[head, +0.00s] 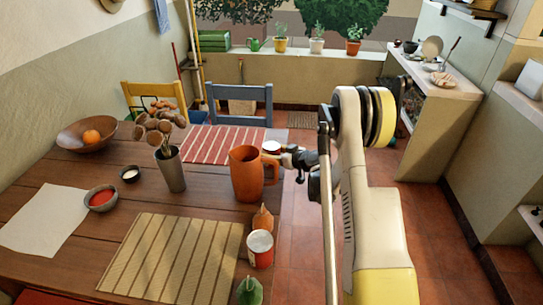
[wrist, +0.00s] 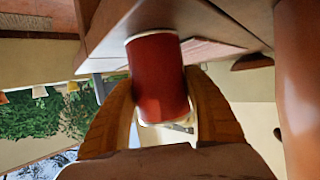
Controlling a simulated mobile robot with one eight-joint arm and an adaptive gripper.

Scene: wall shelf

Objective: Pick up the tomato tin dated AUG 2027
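A red tin (wrist: 158,75) with pale rims is between my gripper's two fingers in the wrist view, which looks upside down. A finger lies close along each side of it; I cannot tell whether they press on it. In the head view the tin's pale top (head: 271,146) shows behind the orange mug, near the table's right edge, with my gripper (head: 290,158) beside it. Another red and white tin (head: 260,248) stands at the front right of the table. No date is readable on either tin.
The orange mug (head: 245,172) stands close in front of the far tin. A pear-like orange item (head: 262,219) and a green item (head: 249,290) flank the near tin. The striped placemat (head: 170,255) is clear.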

